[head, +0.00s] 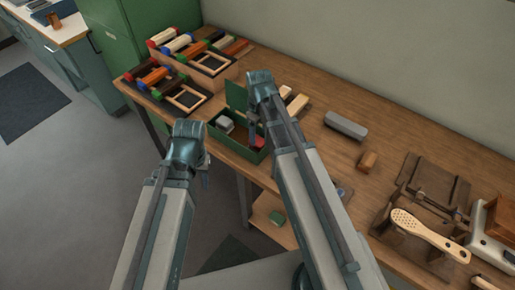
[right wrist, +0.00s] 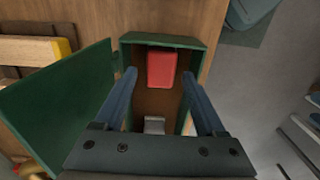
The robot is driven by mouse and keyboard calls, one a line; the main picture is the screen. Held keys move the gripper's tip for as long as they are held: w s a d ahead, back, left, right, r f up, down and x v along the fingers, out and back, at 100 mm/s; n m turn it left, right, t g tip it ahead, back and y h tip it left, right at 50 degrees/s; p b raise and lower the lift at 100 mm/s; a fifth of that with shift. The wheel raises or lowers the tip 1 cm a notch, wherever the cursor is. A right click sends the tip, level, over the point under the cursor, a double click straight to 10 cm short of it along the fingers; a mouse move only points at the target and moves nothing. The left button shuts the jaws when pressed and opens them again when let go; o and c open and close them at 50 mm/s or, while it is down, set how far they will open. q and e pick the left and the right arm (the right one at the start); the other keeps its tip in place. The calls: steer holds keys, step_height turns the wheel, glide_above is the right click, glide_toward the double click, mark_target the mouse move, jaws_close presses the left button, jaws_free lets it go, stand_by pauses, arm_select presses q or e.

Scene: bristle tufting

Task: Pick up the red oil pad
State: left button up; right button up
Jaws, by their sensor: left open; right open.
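The red oil pad (right wrist: 161,70) lies inside a green box with its lid open, near the box's far end in the right wrist view. In the head view a bit of the red pad (head: 258,142) shows beside my right gripper. The green box (head: 226,137) stands at the table's front edge. My right gripper (right wrist: 160,105) is open and empty above the box, its two fingers apart on either side of the opening. In the head view its tips are partly hidden (head: 256,125). My left gripper (head: 205,170) is open and empty, off the table's front edge.
A grey block (right wrist: 154,124) also lies in the box. The open green lid (right wrist: 58,104) stands to the left in the wrist view. Racks of coloured blocks (head: 180,45) stand at the back left. A grey bar (head: 346,125) and a perforated wooden paddle (head: 430,233) lie to the right.

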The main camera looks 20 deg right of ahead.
mark_target(258, 140)
steer(key=f+b, duration=0.5)
steer(key=shift+w+a+f, duration=0.15)
steer(key=shift+a, duration=0.05)
steer(key=c, duration=1.1)
steer(key=shift+r, duration=0.25)
steer(key=shift+c, duration=0.2)
step_height(258, 140, up, 10)
steer(key=p, duration=1)
steer(key=shift+f, duration=0.15)
